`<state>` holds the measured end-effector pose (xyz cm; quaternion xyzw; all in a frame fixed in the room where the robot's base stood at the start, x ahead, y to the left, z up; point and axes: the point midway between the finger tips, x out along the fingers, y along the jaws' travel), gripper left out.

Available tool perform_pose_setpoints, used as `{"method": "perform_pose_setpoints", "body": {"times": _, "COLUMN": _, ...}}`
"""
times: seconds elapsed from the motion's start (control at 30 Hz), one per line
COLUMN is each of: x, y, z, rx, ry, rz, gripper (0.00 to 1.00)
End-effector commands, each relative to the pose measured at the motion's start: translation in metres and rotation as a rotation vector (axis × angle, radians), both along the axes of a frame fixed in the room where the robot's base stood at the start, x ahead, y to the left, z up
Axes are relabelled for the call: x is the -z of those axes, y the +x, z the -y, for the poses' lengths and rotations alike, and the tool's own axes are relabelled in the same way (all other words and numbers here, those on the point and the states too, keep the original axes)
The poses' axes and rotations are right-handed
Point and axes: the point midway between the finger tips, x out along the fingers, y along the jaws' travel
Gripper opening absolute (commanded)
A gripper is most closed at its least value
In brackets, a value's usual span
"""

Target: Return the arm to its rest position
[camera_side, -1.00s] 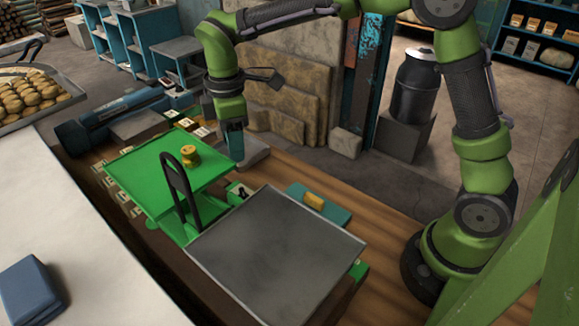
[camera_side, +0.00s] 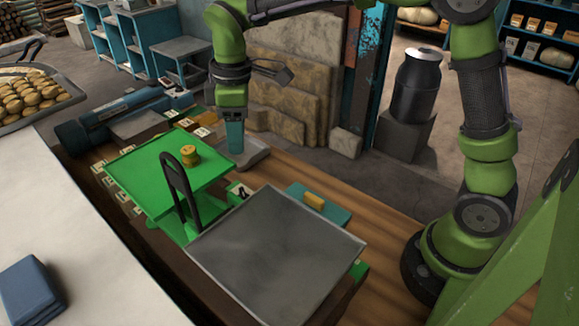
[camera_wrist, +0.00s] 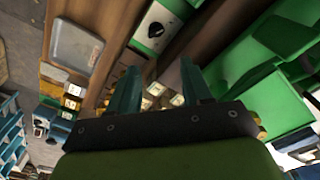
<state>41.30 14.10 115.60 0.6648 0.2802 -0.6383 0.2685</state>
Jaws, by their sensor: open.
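My green arm reaches in from the top right, and my gripper (camera_side: 235,146) hangs with its teal fingers pointing down, a little right of the green scale platform (camera_side: 140,192). In the wrist view my gripper (camera_wrist: 160,82) shows two teal fingers spread apart with nothing between them. A yellow stacked weight (camera_side: 190,153) sits on the green platform, clear of my gripper. A grey tray (camera_side: 257,156) lies behind my fingers in the side view, and it also shows in the wrist view (camera_wrist: 75,45).
A large grey scale plate (camera_side: 275,250) lies at the front centre. A black upright handle (camera_side: 172,180) stands beside the green platform. A yellow block (camera_side: 314,200) lies on a teal board (camera_side: 330,213). A dark milk can (camera_side: 416,88) stands behind. Bare wooden bench shows at the right.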

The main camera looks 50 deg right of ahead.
Motion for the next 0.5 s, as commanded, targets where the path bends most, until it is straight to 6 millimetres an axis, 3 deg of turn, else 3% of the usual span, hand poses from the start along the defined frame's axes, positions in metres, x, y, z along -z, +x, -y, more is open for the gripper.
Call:
{"method": "perform_pose_setpoints", "body": {"times": 0.27, "x": -0.017, "y": -0.061, "z": 0.042, "rx": 0.484, "ry": 0.102, "rz": 0.137, "gripper": 0.49}}
{"method": "perform_pose_setpoints", "body": {"times": 0.5, "x": -0.026, "y": -0.126, "z": 0.084, "rx": 0.915, "ry": 0.299, "rz": 0.272, "gripper": 0.49}}
